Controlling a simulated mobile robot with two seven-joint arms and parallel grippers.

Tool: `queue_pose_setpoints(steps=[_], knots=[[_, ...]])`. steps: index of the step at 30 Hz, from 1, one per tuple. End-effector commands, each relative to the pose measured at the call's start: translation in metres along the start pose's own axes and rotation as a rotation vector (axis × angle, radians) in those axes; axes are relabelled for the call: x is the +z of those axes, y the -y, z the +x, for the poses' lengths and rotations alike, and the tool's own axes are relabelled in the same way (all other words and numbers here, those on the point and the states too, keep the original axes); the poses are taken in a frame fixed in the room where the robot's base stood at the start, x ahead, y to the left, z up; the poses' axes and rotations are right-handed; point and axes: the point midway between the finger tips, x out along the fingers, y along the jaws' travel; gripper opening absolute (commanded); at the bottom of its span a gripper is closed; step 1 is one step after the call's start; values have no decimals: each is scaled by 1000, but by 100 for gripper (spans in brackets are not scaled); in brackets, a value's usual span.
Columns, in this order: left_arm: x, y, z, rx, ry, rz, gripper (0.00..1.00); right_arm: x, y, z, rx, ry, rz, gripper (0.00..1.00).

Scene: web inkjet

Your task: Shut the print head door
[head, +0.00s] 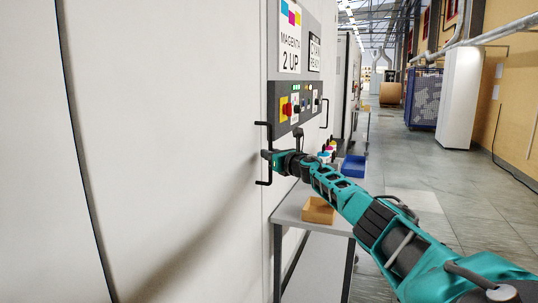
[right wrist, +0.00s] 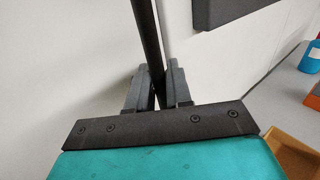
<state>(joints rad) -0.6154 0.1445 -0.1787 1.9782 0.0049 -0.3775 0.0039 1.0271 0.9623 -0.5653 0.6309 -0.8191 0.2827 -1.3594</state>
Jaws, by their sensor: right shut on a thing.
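The print head door is a large white panel (head: 165,150) filling the left of the head view. A black bar handle (head: 269,132) stands near its right edge. My right gripper (head: 268,157) reaches in from the right and is shut on this handle. In the right wrist view, the dark handle bar (right wrist: 149,42) runs down between the two grey fingers (right wrist: 155,88). The pale door surface (right wrist: 65,60) is close behind them. I cannot tell whether a gap remains at the door's edge. My left gripper is not in view.
Below stands a grey table (head: 288,212) with an orange-brown tray (head: 318,210) and a blue bin (head: 353,166). Open floor (head: 415,185) lies to the right.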

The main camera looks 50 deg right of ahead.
Motion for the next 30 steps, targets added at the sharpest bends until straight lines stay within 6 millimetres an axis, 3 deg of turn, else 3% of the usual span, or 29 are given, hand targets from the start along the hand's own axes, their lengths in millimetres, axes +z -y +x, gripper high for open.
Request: queue_pose_setpoints(steps=[13, 14, 18, 30], knots=[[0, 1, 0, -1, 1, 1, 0, 7, -3, 2, -2, 14, 3, 0], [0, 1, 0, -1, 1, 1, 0, 7, -3, 2, -2, 14, 3, 21], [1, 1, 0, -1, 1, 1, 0, 6, -4, 2, 0, 12, 3, 34], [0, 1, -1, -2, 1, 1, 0, 4, -2, -1, -1, 6, 1, 35]])
